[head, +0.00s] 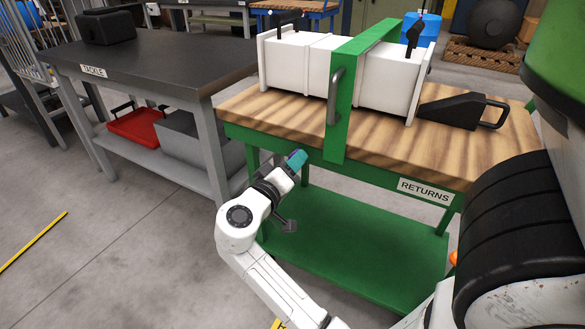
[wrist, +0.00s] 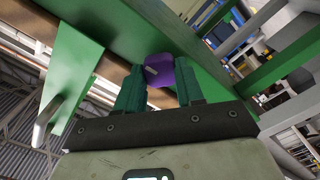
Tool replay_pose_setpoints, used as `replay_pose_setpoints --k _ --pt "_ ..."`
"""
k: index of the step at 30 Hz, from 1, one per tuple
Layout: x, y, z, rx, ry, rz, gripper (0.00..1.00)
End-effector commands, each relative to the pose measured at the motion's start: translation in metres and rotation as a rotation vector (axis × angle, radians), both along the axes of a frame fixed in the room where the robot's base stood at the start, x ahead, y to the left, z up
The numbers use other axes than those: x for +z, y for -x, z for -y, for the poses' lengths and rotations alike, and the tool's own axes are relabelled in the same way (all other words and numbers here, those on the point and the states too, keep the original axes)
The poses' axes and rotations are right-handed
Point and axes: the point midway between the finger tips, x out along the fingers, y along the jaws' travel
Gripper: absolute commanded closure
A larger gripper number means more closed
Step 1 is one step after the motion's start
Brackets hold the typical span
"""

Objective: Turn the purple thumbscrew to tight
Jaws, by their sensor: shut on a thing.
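The purple thumbscrew (wrist: 160,74) shows in the wrist view between the two teal fingertips of my gripper (wrist: 159,84). It has a small pale mark or bar on its face, and its sides are partly hidden by the fingers. In the head view my gripper (head: 296,161) is at the front edge of the green workbench, below the green frame, with only a sliver of purple at its tips. My gripper is shut on the thumbscrew. I cannot tell from these views how tight it is.
The green frame (head: 340,130), with a grey handle (head: 334,97), stands around a white railcar body (head: 305,62) on the wooden top of the RETURNS bench (head: 270,122). A black wedge (head: 450,110) sits to the right. The dark TACKLE table (head: 150,62) stands left. Open floor lies front left.

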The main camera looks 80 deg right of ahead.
Motion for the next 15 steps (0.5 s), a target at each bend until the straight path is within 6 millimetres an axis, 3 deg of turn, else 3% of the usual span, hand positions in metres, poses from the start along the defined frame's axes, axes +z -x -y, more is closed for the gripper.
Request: replay_pose_setpoints --k 14,15 --pt "-0.0022 0.0 -0.0003 0.0 -0.002 0.011 0.94" --pt "-0.0022 0.0 -0.0003 0.0 -0.002 0.011 0.6"
